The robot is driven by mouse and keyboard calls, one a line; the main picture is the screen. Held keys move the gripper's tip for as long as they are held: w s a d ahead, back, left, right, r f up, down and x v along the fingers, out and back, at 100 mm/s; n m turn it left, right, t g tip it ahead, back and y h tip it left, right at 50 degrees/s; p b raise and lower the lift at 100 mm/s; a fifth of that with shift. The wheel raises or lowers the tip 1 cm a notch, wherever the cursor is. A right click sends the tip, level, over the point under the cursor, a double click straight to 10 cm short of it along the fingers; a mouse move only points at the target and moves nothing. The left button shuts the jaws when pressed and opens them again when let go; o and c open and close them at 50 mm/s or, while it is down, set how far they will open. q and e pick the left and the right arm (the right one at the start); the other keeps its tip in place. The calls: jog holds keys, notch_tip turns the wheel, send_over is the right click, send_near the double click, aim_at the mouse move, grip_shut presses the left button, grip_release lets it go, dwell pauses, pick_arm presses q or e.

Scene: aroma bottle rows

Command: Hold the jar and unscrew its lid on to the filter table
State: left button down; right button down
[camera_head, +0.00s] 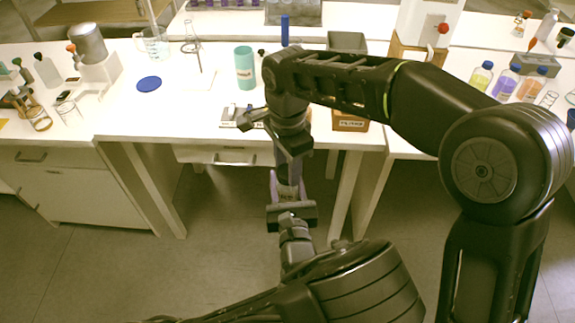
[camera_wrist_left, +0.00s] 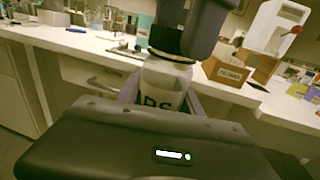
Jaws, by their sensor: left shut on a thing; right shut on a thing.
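The jar (camera_wrist_left: 162,84) is pale with dark lettering and stands upright between the fingers of my left gripper (camera_wrist_left: 160,98), clear of the bench. In the head view, my left gripper (camera_head: 290,196) holds it low in front of the bench's front edge, and the jar is mostly hidden. A dark lid (camera_wrist_left: 171,44) sits at the jar's top. My right gripper (camera_head: 289,168) points down from above and is shut on the lid; it also shows in the left wrist view (camera_wrist_left: 190,22). I cannot tell which surface is the filter table.
The white bench (camera_head: 190,115) lies behind the grippers. It bears a blue disc (camera_head: 149,84), a teal cup (camera_head: 245,68), a flask on a stand (camera_head: 197,50) and a brown box (camera_head: 350,122). Bottles (camera_head: 507,82) stand at the right. Bench space around the disc is clear.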

jog(key=n, duration=0.7)
jog(key=shift+n, duration=0.4)
jog(key=n, duration=1.5)
jog(key=shift+n, duration=0.4)
jog(key=n, duration=0.5)
jog(key=shift+r, duration=0.1)
jog(key=n, duration=0.5)
